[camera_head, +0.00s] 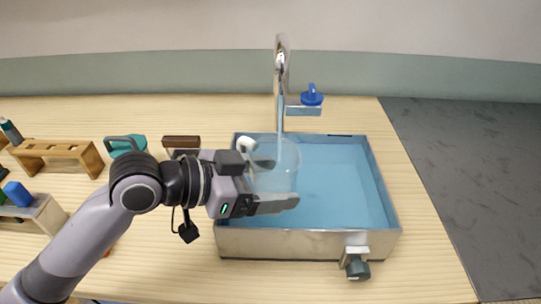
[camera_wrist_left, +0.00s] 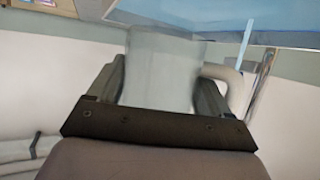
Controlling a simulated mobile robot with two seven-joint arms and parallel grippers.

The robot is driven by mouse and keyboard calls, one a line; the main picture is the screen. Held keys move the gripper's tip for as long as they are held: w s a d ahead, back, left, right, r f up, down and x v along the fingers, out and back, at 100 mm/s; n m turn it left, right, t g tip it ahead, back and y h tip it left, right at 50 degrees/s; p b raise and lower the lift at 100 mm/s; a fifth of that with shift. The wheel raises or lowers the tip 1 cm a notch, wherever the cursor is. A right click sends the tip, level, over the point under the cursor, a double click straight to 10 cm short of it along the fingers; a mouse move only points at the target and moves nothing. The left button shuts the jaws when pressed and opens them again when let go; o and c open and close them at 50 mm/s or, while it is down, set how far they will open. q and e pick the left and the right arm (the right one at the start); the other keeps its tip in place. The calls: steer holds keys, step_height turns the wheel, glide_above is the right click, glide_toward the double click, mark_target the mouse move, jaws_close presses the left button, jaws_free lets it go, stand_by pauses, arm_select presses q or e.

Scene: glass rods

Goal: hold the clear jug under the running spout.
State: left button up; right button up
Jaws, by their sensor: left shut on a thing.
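The clear jug (camera_head: 284,166) is held over the left part of the blue sink basin, and it looks upright. My left gripper (camera_head: 266,182) is shut on it. In the left wrist view the jug (camera_wrist_left: 165,70) sits between both fingers, with a pale handle (camera_wrist_left: 228,82) at its right. The chrome spout (camera_head: 281,50) stands behind the basin. A thin pale-blue stream (camera_head: 281,122) drops from it toward the jug; I cannot tell whether it falls inside the rim or behind it. The stream also shows in the left wrist view (camera_wrist_left: 245,42). My right gripper is not seen.
The steel-sided sink (camera_head: 290,242) has a knob (camera_head: 357,264) on its front. A blue tap handle (camera_head: 312,96) is beside the spout. The basin's right part is clear.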

arm_select(q)
steer(key=shift+s+d, duration=0.2)
steer(key=shift+d, duration=0.2)
steer(key=shift+w+d+f+m, duration=0.15)
steer(key=shift+w+m, duration=0.1)
steer(key=shift+m, duration=0.05)
steer(key=w+b, duration=0.1)
steer(key=w, duration=0.1)
steer(key=w+b, duration=0.2)
steer(key=w, duration=0.1)
steer(key=w+f+b, duration=0.1)
steer(key=w, duration=0.1)
steer(key=shift+w, duration=0.25)
steer(key=w+b, duration=0.1)
steer(key=w, duration=0.7)
steer(key=shift+b, duration=0.4)
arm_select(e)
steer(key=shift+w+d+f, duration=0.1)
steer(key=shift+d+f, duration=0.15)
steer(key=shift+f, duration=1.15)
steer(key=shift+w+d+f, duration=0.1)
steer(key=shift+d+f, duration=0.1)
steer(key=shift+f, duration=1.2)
arm_select(q)
steer(key=shift+d+r, duration=0.1)
steer(key=shift+r, duration=0.05)
